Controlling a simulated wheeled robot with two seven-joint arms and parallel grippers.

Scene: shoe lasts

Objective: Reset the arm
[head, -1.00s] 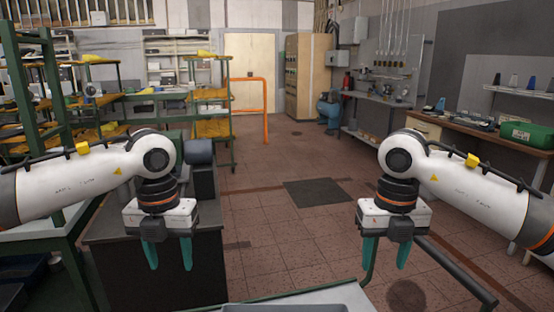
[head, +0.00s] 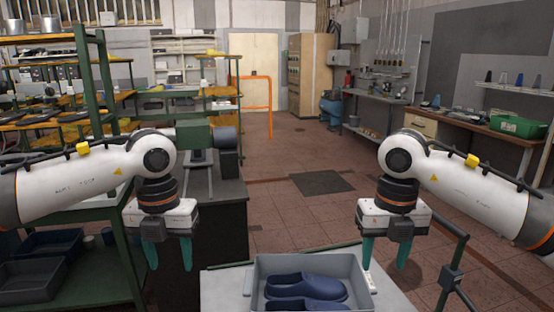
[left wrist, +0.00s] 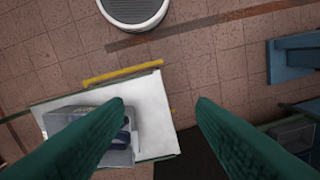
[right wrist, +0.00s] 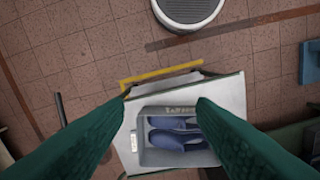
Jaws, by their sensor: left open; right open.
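My left gripper (head: 169,254) hangs with its fingers pointing down at the left in the head view. It is open and empty, and its teal fingers also frame the left wrist view (left wrist: 160,105). My right gripper (head: 386,252) hangs the same way at the right, open and empty. Its fingers frame the right wrist view (right wrist: 160,105), with a grey tray below between them. Neither gripper touches anything.
A grey tray (head: 262,268) holding dark blue shoes (head: 305,286) stands on a light table (head: 222,290) at the bottom. A dark cabinet (head: 225,235) and a green rack (head: 108,95) stand at left. A workbench (head: 470,128) lines the right wall. The middle floor is clear.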

